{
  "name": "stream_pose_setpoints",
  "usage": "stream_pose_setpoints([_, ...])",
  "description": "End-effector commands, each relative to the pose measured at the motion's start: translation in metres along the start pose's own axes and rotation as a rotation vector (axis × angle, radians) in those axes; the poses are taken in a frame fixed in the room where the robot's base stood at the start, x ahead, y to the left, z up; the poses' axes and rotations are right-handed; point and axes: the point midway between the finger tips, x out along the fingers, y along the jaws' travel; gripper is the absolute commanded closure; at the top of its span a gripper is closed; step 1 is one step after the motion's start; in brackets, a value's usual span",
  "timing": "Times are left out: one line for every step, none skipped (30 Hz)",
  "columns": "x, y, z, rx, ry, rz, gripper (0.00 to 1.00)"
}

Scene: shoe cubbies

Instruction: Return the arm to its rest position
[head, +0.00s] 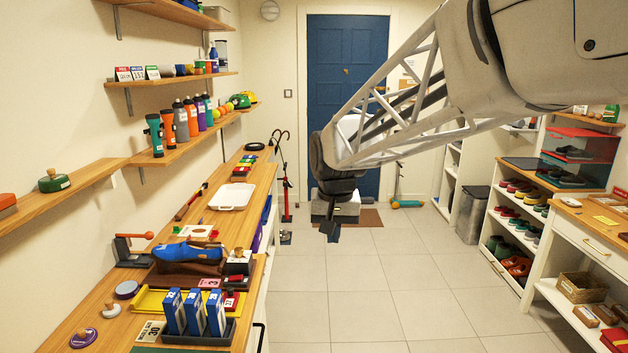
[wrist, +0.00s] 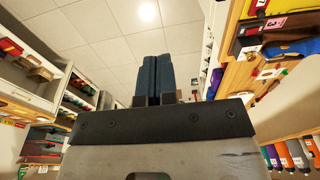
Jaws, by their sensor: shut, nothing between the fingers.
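My gripper (head: 331,232) hangs from my arm over the open tiled floor, to the right of the long wooden counter and in front of the blue door. It points down in the head view and touches nothing. In the wrist view its two dark blue fingers (wrist: 153,80) lie side by side, shut, with nothing between them. My arm reaches in from the upper right of the head view.
Shoe cubbies (head: 513,225) and a grey bin (head: 472,213) stand at the right. The tiled floor (head: 380,280) between is clear.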

Motion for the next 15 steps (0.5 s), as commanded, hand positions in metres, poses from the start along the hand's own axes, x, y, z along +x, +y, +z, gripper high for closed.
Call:
stream_pose_setpoints([-0.004, 0.010, 0.012, 0.002, 0.007, 0.000, 1.00])
stream_pose_setpoints([-0.005, 0.015, 0.019, 0.002, 0.009, 0.000, 1.00])
stream_pose_setpoints([-0.007, 0.022, 0.028, 0.003, 0.014, 0.000, 1.00])
stream_pose_setpoints([-0.008, 0.027, 0.035, 0.004, 0.016, 0.001, 1.00])
stream_pose_setpoints([-0.010, 0.032, 0.041, 0.003, 0.019, 0.001, 1.00])
stream_pose_setpoints([-0.011, 0.038, 0.050, 0.003, 0.023, 0.001, 1.00])
stream_pose_setpoints([-0.011, 0.043, 0.058, 0.003, 0.026, 0.002, 1.00])
stream_pose_setpoints([-0.013, 0.048, 0.064, 0.004, 0.029, 0.002, 1.00])
stream_pose_setpoints([-0.013, 0.054, 0.074, 0.005, 0.032, 0.003, 1.00])
stream_pose_setpoints([-0.014, 0.058, 0.081, 0.004, 0.036, 0.003, 1.00])
stream_pose_setpoints([-0.014, 0.062, 0.088, 0.004, 0.038, 0.004, 1.00])
stream_pose_setpoints([-0.015, 0.068, 0.097, 0.004, 0.042, 0.004, 1.00])
stream_pose_setpoints([-0.015, 0.072, 0.104, 0.005, 0.045, 0.005, 1.00])
stream_pose_setpoints([-0.014, 0.076, 0.111, 0.006, 0.047, 0.006, 1.00])
stream_pose_setpoints([-0.015, 0.081, 0.121, 0.005, 0.052, 0.006, 1.00])
